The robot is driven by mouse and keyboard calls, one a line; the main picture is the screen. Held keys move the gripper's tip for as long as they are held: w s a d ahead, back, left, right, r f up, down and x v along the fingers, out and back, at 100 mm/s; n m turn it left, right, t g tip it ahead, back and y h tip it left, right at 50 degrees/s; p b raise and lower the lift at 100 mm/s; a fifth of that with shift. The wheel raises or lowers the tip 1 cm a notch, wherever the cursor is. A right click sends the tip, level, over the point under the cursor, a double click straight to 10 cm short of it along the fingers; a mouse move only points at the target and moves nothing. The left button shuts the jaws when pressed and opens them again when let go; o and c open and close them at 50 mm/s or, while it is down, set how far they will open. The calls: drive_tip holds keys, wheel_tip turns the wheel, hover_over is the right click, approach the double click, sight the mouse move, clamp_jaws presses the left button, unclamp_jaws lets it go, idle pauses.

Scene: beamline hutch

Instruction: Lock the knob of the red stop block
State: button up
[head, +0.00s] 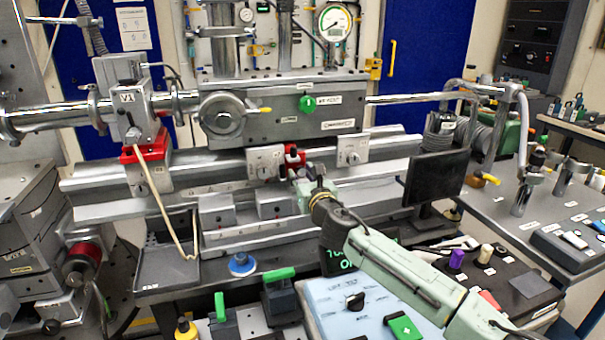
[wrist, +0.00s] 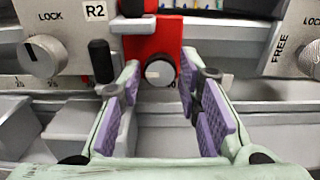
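The red stop block (wrist: 185,27) sits at the top middle of the wrist view. It also shows in the head view (head: 295,154), on the rail between two grey carriers. Its small round knob (wrist: 159,72) has a pale face and a dark rim. I cannot make out its pointer, and its markings are mostly hidden. My gripper (wrist: 159,82) is open, with a purple-padded finger on either side of the knob. The fingers look apart from the knob, with a gap on both sides. In the head view my gripper (head: 303,182) is just below and in front of the block.
The R2 carrier's LOCK knob (wrist: 42,56) and a black post (wrist: 100,62) stand left of my fingers. Another carrier knob (wrist: 311,58), with FREE and LOCK marks, is at right. A black monitor (head: 436,180) stands right of the rail.

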clamp_jaws()
idle(0.3)
drive_tip(key=shift+m, duration=0.4)
drive_tip(key=m, duration=0.2)
drive_tip(key=shift+m, duration=0.4)
drive_tip(key=m, duration=0.4)
drive_tip(key=shift+a+m+b, duration=0.1)
drive_tip(key=shift+m+b, duration=0.2)
drive_tip(key=shift+b, duration=0.1)
drive_tip(key=m, duration=0.4)
drive_tip(key=shift+a+r+m+b, duration=0.1)
drive_tip(key=shift+r+m+b, duration=0.05)
drive_tip(key=shift+m+b, duration=0.15)
drive_tip(key=shift+r+m+b, duration=0.1)
drive_tip(key=shift+m+b, duration=0.3)
drive_tip(key=shift+m, duration=1.4)
drive_tip(key=shift+s, duration=0.1)
